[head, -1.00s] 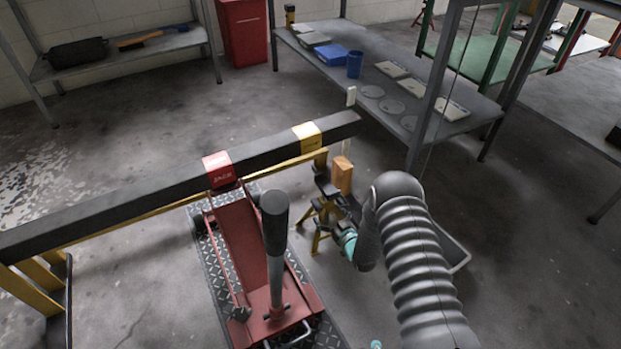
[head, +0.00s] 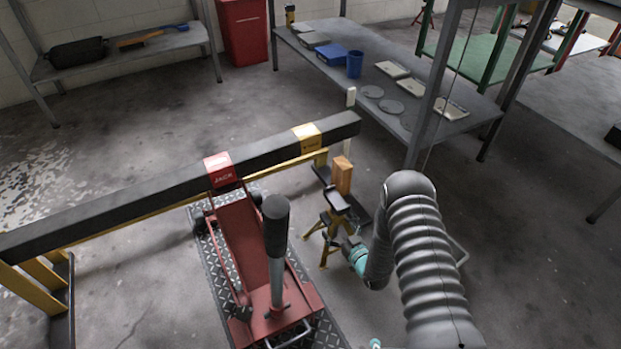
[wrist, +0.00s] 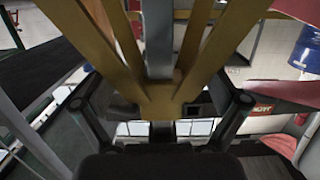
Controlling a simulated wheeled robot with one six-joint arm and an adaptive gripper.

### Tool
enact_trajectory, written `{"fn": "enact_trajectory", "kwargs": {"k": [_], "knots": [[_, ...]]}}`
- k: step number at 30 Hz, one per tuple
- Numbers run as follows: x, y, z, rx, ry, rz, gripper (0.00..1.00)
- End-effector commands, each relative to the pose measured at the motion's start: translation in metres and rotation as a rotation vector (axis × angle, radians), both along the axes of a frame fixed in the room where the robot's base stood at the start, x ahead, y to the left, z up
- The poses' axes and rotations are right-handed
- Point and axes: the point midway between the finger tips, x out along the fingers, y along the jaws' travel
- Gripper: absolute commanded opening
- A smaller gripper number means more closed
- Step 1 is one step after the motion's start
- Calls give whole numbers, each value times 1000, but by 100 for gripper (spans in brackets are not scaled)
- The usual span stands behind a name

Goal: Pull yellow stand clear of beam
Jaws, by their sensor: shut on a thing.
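The yellow stand (head: 328,240) is upright on the floor, to the right of the red jack and on the near side of the beam's right end. Its dark top (head: 338,201) shows clear of the beam (head: 180,182) in the head view, with a visible gap. My gripper (head: 352,250) reaches the stand from the right and is shut on it; the fingertips are partly hidden. In the wrist view, the stand's yellow legs (wrist: 160,97) spread between my two dark fingers (wrist: 162,112).
The red jack (head: 268,290) stands under the beam, left of the stand. A wooden block (head: 342,176) shows just behind the stand's top; I cannot tell what it rests on. A grey workbench (head: 330,66) is at the back. Open floor lies around the stand's front.

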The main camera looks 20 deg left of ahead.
Motion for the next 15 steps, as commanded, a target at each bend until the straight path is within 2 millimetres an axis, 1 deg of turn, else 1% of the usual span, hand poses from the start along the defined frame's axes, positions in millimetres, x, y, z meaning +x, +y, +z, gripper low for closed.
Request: {"fn": "enact_trajectory", "kwargs": {"k": [1,9,15], "knots": [[-4,-4,-2,-3,7,-1,27],[-15,-17,-2,-4,7,-2,27],[-18,-19,-3,-3,7,-1,27]]}}
